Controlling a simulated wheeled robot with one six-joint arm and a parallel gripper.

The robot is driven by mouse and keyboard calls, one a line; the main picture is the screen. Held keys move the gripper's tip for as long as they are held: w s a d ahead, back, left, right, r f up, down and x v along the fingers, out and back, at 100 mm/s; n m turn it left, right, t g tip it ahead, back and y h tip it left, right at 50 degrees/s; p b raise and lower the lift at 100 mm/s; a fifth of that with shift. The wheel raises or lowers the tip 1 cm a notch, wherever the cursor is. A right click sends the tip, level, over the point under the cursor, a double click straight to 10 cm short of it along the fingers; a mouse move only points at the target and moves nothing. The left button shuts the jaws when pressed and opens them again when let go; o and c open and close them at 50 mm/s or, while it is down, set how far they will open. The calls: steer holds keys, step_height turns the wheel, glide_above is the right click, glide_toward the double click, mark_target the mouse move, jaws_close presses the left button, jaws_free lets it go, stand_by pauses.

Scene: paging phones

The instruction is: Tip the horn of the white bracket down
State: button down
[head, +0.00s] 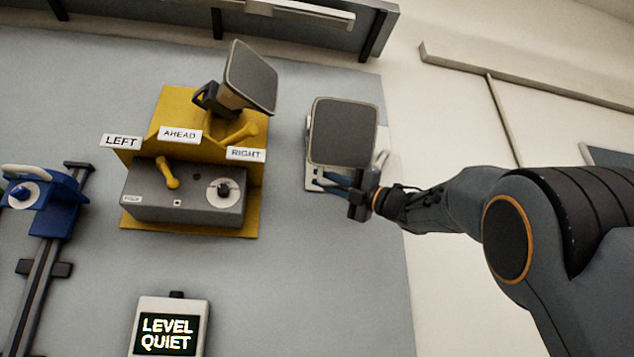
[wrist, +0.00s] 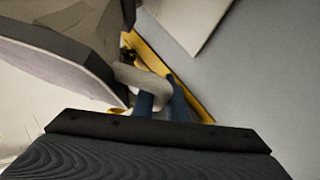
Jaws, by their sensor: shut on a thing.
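The white bracket (head: 312,178) is on the grey wall panel, mostly hidden behind its horn. The horn (head: 343,132) has a dark, nearly square face with a pale rim, turned toward the head camera. My gripper (head: 338,181) is at the horn's lower edge, reaching in from the right. In the wrist view, the horn (wrist: 65,62) fills the upper left. A pale bar-like handle (wrist: 150,82) runs from beside it to between my blue fingertips (wrist: 162,102), which are shut on it. The handle's far end and the bracket's joint are hidden.
Left of it, a yellow bracket (head: 180,107) carries another horn (head: 252,78), labels LEFT, AHEAD and RIGHT, and a grey box (head: 150,205) with a yellow lever. A blue clamp (head: 60,192) rides a rail at far left. A display (head: 167,333) below reads LEVEL QUIET. A shelf (head: 290,38) is above.

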steer(key=shift+w+f+n, duration=0.15)
steer(key=shift+w+n, duration=0.15)
steer(key=shift+w, duration=0.05)
stand_by(0.3)
steer(key=c, duration=1.8)
jaws_free()
steer(key=shift+w, duration=0.15)
steer(key=shift+o, duration=0.2)
steer(key=shift+b, duration=0.3)
steer(key=b+v, duration=0.1)
steer(key=v, duration=0.6)
steer(key=shift+d+f+b, duration=0.25)
steer(key=shift+b, duration=0.15)
steer(key=shift+s+f, duration=0.1)
steer(key=shift+s, duration=0.15)
